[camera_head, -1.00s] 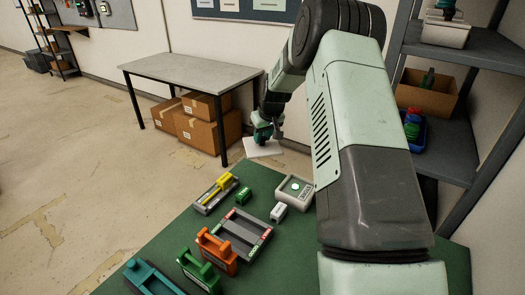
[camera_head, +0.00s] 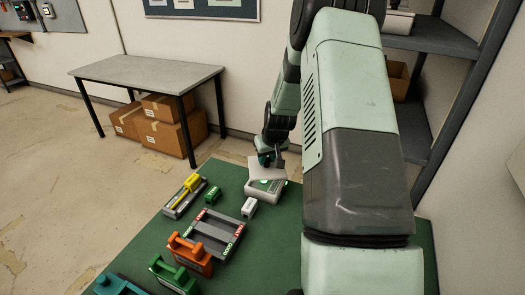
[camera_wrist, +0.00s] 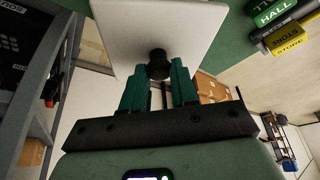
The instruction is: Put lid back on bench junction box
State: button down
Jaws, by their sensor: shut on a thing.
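My gripper (camera_head: 270,157) is shut on the dark knob of a flat pale lid (camera_head: 262,172). In the wrist view the green fingers (camera_wrist: 160,85) close around the knob, and the white plate of the lid (camera_wrist: 160,28) spreads beyond them. The junction box (camera_head: 270,187) is a pale box at the far end of the green bench. In the head view the lid overlaps the back of the box's top. Part of the box's top still shows in front of the lid. I cannot tell whether lid and box touch.
A small white block (camera_head: 249,207) stands just left of the box. A green block (camera_head: 212,195), a tray with a yellow piece (camera_head: 184,197) and a grey rack (camera_head: 213,234) lie farther left. Orange (camera_head: 189,252) and green (camera_head: 172,275) handled blocks stand nearer. A shelf (camera_head: 425,125) rises at right.

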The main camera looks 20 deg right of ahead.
aim_at(268, 167)
jog(key=shift+f, duration=2.5)
jog(key=shift+f, duration=0.15)
dwell(0.4)
jog(key=shift+c, duration=1.6)
grip_release()
jog(key=shift+r, duration=3.5)
grip_shut()
